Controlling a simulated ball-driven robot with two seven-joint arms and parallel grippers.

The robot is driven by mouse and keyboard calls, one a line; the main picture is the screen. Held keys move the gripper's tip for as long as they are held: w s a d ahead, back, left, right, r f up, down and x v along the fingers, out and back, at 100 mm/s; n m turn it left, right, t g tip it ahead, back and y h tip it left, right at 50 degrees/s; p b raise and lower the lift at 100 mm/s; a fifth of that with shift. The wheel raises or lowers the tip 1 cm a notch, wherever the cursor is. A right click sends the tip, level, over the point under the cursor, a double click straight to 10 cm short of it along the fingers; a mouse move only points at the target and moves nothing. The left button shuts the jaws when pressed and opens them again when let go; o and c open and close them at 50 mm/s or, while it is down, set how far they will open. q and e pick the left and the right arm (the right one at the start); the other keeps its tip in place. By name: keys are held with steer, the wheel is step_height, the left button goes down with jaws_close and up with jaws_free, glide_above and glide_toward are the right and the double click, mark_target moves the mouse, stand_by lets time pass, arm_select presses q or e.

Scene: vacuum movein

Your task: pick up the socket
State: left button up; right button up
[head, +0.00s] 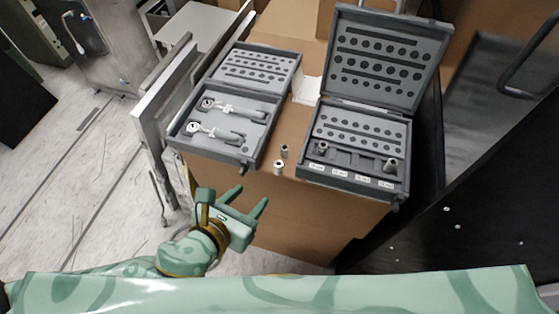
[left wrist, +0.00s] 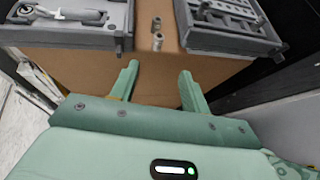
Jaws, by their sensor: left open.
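Two small silver sockets stand upright on the brown box top between two grey tool cases. The nearer socket (head: 279,167) is by the front edge, and the other socket (head: 284,151) is just behind it. In the left wrist view the nearer socket (left wrist: 156,42) and the farther socket (left wrist: 156,24) line up beyond my fingers. My left gripper (head: 247,199) is open and empty, in front of the box and short of the sockets. It also shows in the left wrist view (left wrist: 157,80). My right gripper is not in view.
The left case (head: 250,150) is open and holds two ratchet-like tools. The right case (head: 312,170) is open, with sockets inside and a raised lid (head: 333,60). A cardboard box (head: 300,210) carries them. Dark cabinet panels (head: 480,200) stand at the right.

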mark_target(277, 167)
arm_select(q)
steer(key=b+x, duration=0.1)
steer(key=x, duration=0.9)
steer(key=shift+w+d+f+b, duration=0.1)
steer(key=shift+w+f+b, duration=0.05)
steer(key=shift+w+b, duration=0.2)
steer(key=b+x, duration=0.1)
steer(key=x, duration=0.4)
steer(key=shift+w, duration=0.3)
steer(key=shift+c, duration=0.6)
jaws_close()
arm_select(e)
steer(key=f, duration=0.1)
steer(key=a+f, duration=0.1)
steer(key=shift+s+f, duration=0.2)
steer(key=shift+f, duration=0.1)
